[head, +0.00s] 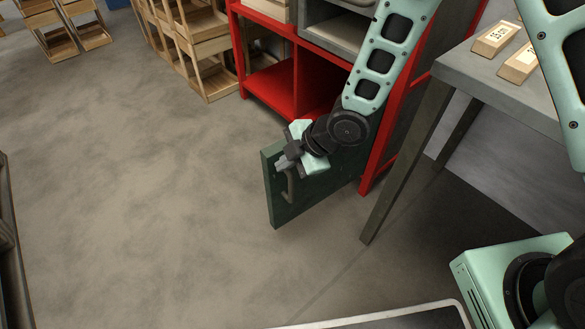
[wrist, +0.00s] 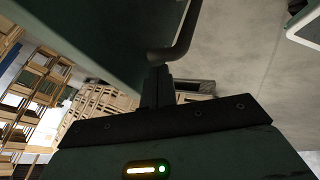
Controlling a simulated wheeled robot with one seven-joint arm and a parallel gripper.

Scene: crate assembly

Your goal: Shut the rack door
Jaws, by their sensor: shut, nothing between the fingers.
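The rack door (head: 318,190) is a dark green panel standing open, out from the red rack (head: 295,80). Its near face carries a curved grey handle (head: 290,187) close to the free edge. My gripper (head: 282,163) is shut and empty at the top of the handle, near that edge; my arm hides part of the door's top. In the wrist view the shut fingers (wrist: 157,78) point at the lower end of the handle (wrist: 180,42), with the door (wrist: 90,35) filling the upper left. I cannot tell whether the fingers touch the handle.
A grey table (head: 455,75) with labelled wooden blocks (head: 497,38) stands right of the rack, its leg close to the door's hinge side. Wooden crates (head: 205,50) are stacked left of the rack. The floor (head: 150,190) left of the door is clear.

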